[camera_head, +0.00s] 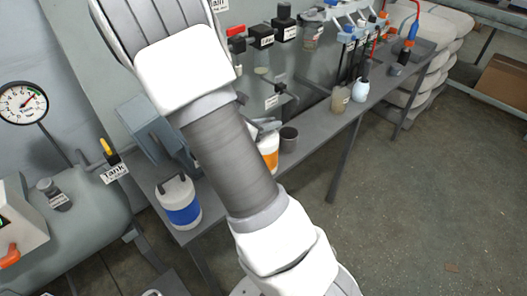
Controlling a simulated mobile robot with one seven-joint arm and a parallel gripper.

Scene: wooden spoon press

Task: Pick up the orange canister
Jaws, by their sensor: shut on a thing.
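The orange canister (268,155) is white with an orange band and stands on the narrow grey bench. My own arm hides its left side, and its top is partly covered by a small grey part that I cannot make out clearly. My arm crosses the middle of the view from the bottom to the top left.
A white canister with a blue band (181,204) stands at the bench's near end. A dark grey cup (289,139) is just right of the orange canister. Bottles (361,90) stand farther along. A tank (85,225) is at left.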

